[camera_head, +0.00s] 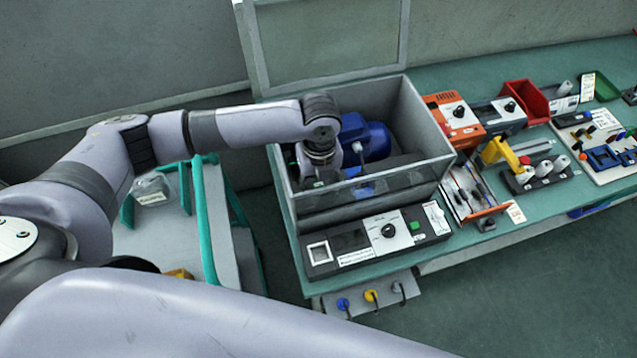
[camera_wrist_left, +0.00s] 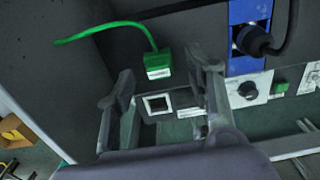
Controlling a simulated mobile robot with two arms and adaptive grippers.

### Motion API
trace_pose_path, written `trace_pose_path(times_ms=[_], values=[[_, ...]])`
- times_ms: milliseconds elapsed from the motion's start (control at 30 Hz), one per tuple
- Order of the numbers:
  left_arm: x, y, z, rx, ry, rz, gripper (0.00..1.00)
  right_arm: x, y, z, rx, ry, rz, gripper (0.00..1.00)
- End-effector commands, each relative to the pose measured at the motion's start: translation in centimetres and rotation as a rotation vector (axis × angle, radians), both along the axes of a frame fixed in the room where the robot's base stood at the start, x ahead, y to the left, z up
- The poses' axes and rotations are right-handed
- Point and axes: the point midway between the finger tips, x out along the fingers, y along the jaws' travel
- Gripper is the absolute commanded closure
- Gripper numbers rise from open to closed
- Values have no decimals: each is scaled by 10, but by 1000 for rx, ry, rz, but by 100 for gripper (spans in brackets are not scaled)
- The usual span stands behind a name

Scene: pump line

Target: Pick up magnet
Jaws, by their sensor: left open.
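In the left wrist view a small green block (camera_wrist_left: 157,66) with a pale labelled end hangs on a green cord (camera_wrist_left: 125,25). It may be the magnet, but I cannot tell for sure. My left gripper (camera_wrist_left: 163,74) is open, and the block appears between its two fingers with no clear contact. In the head view my left gripper (camera_head: 319,172) reaches down into the open-topped enclosure (camera_head: 420,122), beside the blue motor (camera_head: 368,138). The fingers are partly hidden there, and I cannot make out the block. My right gripper is not in view.
The enclosure's glass front (camera_head: 385,188) and walls surround my left gripper closely. A control panel (camera_head: 378,238) with a black knob lies before it. An orange device (camera_head: 455,117), a red bin (camera_head: 524,100) and tools stand to the right on the green bench (camera_head: 500,228).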

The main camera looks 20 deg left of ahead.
Motion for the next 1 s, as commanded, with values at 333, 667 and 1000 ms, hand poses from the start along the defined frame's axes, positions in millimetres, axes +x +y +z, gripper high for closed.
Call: trace_pose_path(times_ms=[333,667,1000], values=[[0,0,-13,0,-1,-2,52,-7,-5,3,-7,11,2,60],[0,0,-12,0,-1,-1,72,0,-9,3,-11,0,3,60],[0,0,-12,0,-1,-1,95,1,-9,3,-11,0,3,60]])
